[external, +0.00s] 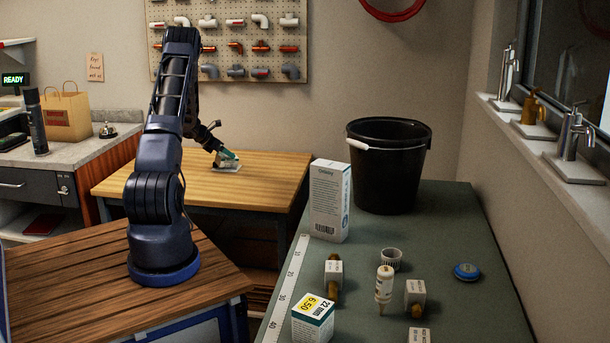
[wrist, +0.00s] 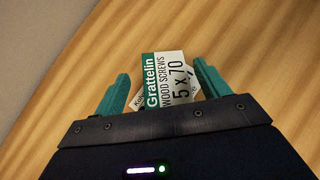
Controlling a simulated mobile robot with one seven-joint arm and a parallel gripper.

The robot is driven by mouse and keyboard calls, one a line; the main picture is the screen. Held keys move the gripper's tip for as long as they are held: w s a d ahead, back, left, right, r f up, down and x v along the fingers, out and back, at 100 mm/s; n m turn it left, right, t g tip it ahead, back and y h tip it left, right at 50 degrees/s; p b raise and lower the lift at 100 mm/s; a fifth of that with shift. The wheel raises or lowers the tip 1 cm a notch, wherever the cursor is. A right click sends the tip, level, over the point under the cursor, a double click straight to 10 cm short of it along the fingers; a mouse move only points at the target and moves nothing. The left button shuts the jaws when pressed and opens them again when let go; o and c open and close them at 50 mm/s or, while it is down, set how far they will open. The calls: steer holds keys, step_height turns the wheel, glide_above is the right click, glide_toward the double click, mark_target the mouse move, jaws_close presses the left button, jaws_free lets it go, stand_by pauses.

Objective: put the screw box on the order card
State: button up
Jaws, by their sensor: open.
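The screw box (wrist: 165,88), a teal and white box lettered "Grattelin wood screws 5 x 70", lies on the wooden table between my fingers in the wrist view. White card, likely the order card (wrist: 135,103), shows from under the box on its left, with dark letters, and on its right. The box covers most of it. My gripper (wrist: 162,72) is open, with a teal finger on either side of the box and gaps between. In the external view my gripper (external: 223,155) is low over the table, with small white shapes beneath it.
The wooden table (external: 270,175) is otherwise clear. A green bench (external: 450,240) at right holds a black bucket (external: 388,175), a tall white carton (external: 329,200), a price-marked box (external: 313,318) and small fittings. A pegboard (external: 230,40) hangs behind.

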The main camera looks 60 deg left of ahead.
steer(key=v, duration=1)
steer(key=shift+s, duration=0.2)
steer(key=shift+r, duration=0.1)
